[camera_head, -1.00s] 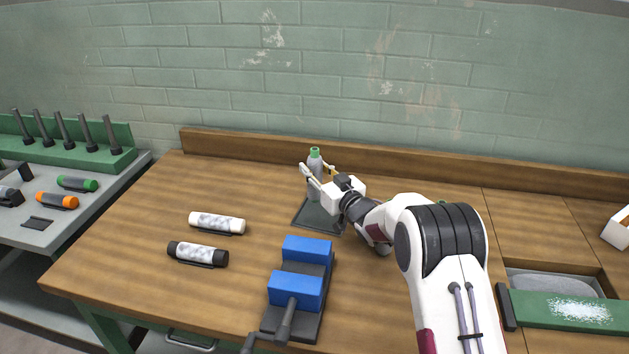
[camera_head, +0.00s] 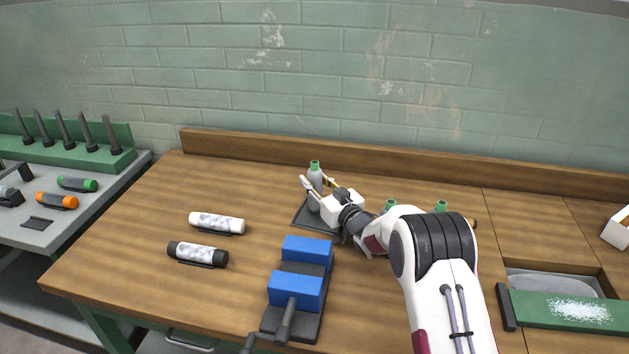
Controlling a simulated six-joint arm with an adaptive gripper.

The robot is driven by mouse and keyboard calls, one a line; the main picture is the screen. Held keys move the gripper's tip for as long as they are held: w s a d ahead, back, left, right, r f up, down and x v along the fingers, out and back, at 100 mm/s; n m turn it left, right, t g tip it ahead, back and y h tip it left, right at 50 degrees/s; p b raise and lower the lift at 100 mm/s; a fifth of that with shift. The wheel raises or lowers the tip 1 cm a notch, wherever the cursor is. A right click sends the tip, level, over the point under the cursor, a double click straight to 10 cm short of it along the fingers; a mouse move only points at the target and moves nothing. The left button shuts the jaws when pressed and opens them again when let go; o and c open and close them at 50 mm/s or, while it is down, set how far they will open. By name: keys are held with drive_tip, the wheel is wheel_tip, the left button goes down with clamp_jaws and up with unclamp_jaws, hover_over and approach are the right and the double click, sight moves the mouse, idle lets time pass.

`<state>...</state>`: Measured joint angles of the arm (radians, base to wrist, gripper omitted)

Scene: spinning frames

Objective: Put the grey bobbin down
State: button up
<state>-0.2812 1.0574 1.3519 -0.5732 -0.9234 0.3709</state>
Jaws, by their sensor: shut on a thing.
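The grey bobbin (camera_head: 315,175) has a green top and stands upright between the fingers of my gripper (camera_head: 317,187). My gripper is shut on it. The bobbin is over a dark flat pad (camera_head: 303,216) on the wooden bench. Its lower end is partly hidden by the fingers, and I cannot tell whether it touches the pad.
A white roll (camera_head: 217,222) and a black-ended roll (camera_head: 197,253) lie to the left. A blue-jawed vise (camera_head: 303,272) stands in front of the pad. Green tops (camera_head: 390,205) show behind my arm. The left bench is clear between the rolls and back rail.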

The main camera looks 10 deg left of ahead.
sight(319, 184)
drive_tip(key=o, duration=1.2)
drive_tip(key=shift+c, duration=0.2)
drive_tip(key=shift+r, duration=0.2)
drive_tip(key=shift+v, duration=2)
wheel_tip(319, 184, up, 7)
drive_tip(key=shift+s+d, duration=0.3)
drive_tip(key=shift+s, duration=0.05)
